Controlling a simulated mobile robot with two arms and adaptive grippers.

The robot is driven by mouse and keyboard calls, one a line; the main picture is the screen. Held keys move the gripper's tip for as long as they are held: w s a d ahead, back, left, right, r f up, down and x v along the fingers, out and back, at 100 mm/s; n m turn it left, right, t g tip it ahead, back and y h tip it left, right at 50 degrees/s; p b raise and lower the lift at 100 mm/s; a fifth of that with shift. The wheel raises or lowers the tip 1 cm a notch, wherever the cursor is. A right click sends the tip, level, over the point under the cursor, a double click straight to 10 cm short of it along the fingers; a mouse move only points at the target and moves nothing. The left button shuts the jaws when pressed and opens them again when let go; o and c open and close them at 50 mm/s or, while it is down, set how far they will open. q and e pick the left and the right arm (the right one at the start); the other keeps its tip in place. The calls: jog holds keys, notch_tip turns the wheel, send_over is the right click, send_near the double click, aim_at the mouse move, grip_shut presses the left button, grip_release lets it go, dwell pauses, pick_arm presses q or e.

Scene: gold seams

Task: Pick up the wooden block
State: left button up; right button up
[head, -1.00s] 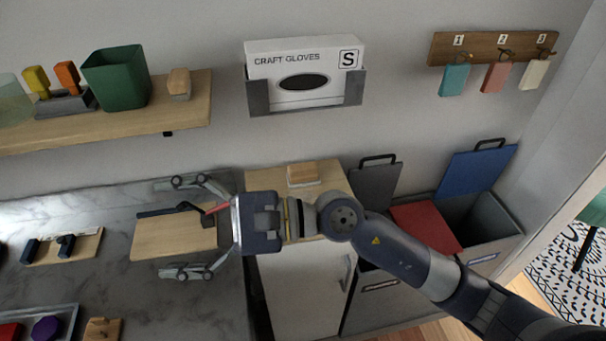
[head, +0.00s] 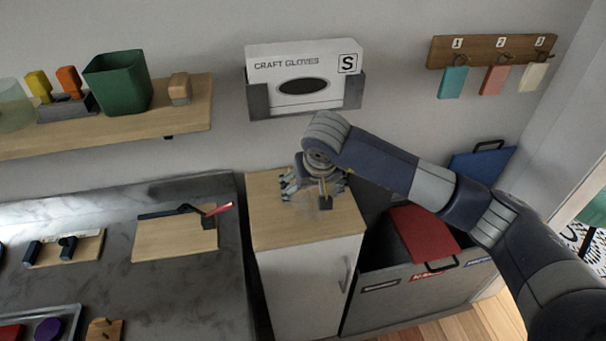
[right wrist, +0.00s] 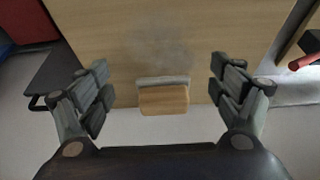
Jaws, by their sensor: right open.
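The wooden block (right wrist: 163,99), light wood with a grey layer along one side, shows in the right wrist view. It lies on the pale wooden top of a cabinet (head: 275,225), near the edge by the wall. In the head view my right gripper hides it. My right gripper (head: 314,188) is over the back of the cabinet top, pointing down. In the right wrist view the open fingers (right wrist: 163,90) stand on either side of the block, with a gap on both sides. My left gripper is not in view.
A similar small block (head: 180,89) stands on the wall shelf beside a green bin (head: 118,82). A glove box (head: 303,75) hangs above the cabinet. Bins with a red lid (head: 424,233) stand to the right. A grey smudge (right wrist: 160,52) marks the cabinet top.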

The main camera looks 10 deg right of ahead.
jog(key=w+p, duration=0.1)
jog(key=w, duration=0.6)
jog(key=shift+w+a, duration=0.1)
jog(key=shift+w, duration=0.15)
jog(key=shift+w+p, duration=0.25)
jog(key=shift+p, duration=0.1)
jog(key=shift+w+f, duration=0.15)
jog(key=shift+f, duration=0.4)
jog(key=c, duration=1.1)
